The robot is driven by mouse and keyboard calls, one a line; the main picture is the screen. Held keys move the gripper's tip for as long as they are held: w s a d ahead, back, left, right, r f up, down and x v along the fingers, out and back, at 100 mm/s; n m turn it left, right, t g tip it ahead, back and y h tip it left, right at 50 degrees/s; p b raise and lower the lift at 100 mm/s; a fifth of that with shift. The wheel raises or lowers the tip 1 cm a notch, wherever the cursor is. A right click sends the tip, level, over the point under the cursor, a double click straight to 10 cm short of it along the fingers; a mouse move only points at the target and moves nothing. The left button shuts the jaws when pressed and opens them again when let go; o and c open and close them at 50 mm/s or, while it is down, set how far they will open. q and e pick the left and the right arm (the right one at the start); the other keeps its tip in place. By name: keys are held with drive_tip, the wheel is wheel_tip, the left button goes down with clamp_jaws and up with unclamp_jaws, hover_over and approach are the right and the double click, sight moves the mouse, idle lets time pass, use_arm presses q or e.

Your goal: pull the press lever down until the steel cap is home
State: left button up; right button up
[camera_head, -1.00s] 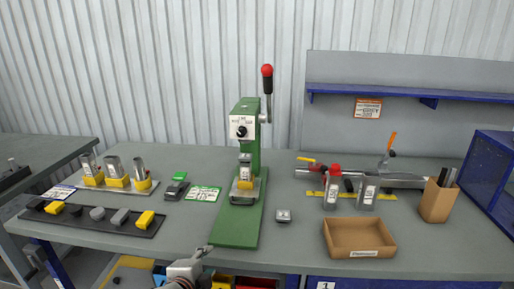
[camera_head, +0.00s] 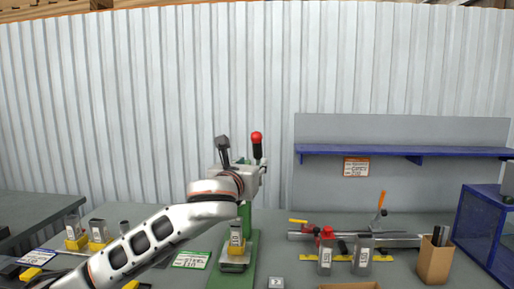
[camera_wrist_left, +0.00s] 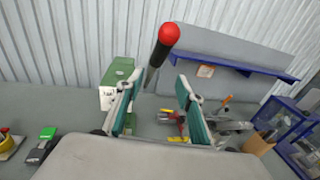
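The press lever (camera_head: 257,148) stands upright with a red knob on top. It also shows in the left wrist view (camera_wrist_left: 160,52). My left gripper (camera_wrist_left: 161,80) is open, its two teal-padded fingers spread, with the lever's dark grip seen between or just beyond them; contact cannot be told. In the head view, my left gripper (camera_head: 223,146) is beside the lever, to its left. My arm hides much of the green press (camera_head: 245,215). Under the press, a steel cap (camera_head: 236,229) sits above a yellow base (camera_head: 236,247); its seating is too small to judge. My right gripper is out of view.
A blue shelf (camera_head: 400,151) is on the grey panel at the right. Two steel pieces (camera_head: 363,256), a clamp tool (camera_head: 380,205) and a cardboard holder (camera_head: 434,262) stand right of the press. Steel and yellow parts (camera_head: 98,232) stand at the left.

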sight(256, 148)
use_arm(q)
drive_tip(key=r, duration=0.2)
drive_tip(key=r+m, duration=0.1)
drive_tip(key=shift+w+a, duration=0.1)
drive_tip(key=shift+w, duration=0.15)
drive_tip(key=shift+w+r, duration=0.1)
drive_tip(key=shift+w, duration=0.05)
drive_tip(key=shift+w+d+p, duration=0.2)
drive_tip(key=shift+w+p, duration=0.05)
drive_tip(key=shift+w, duration=1)
drive_tip(key=shift+w+d+p, duration=0.2)
drive_tip(key=shift+w+p, duration=0.05)
drive_tip(key=shift+w, duration=0.95)
drive_tip(key=shift+w+d+p, duration=0.2)
drive_tip(key=shift+w+p, duration=0.05)
drive_tip(key=shift+w, duration=1)
clamp_jaws()
